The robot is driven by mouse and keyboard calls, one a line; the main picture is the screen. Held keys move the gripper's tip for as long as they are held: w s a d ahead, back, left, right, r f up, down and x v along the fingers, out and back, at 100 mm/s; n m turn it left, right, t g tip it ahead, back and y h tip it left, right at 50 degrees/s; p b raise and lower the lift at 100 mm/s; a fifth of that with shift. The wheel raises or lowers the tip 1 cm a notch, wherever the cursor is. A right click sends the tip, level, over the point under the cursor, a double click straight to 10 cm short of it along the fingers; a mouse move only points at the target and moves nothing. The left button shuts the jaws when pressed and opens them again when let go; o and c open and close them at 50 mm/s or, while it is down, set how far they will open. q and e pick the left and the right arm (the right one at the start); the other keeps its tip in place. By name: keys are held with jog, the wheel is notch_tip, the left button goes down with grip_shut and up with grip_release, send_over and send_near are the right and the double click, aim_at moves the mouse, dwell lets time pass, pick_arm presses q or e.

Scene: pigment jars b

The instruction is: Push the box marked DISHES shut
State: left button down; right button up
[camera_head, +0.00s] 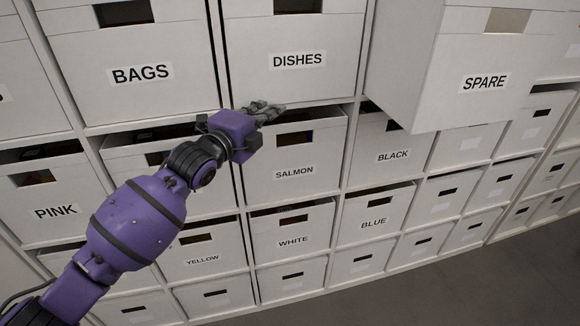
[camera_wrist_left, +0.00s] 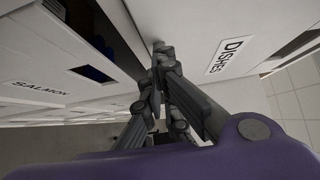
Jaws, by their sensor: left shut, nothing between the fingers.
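The box marked DISHES (camera_head: 300,82) is a white box with a dark handle slot, in the upper row of the shelf. Its front looks about level with the BAGS box beside it; I cannot tell whether it stands out slightly. In the left wrist view its labelled front (camera_wrist_left: 215,75) is to the right of the fingers. My left gripper (camera_head: 270,110) is shut and empty, just below the box's lower edge and in front of the top of the SALMON box (camera_head: 310,186). Its fingertips (camera_wrist_left: 160,52) look very near the box's lower edge; contact cannot be told. My right gripper is not in view.
The SPARE box (camera_head: 440,85) juts out far to the right of DISHES. The BAGS box (camera_head: 140,98) is on the left. Below are open-topped boxes marked PINK (camera_head: 50,195), BLACK (camera_head: 390,168), WHITE (camera_head: 292,250) and BLUE (camera_head: 375,235). Bare floor (camera_head: 440,285) shows at lower right.

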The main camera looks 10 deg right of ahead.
pick_arm(q)
jog(key=shift+w+a, duration=0.1)
jog(key=shift+w, duration=0.8)
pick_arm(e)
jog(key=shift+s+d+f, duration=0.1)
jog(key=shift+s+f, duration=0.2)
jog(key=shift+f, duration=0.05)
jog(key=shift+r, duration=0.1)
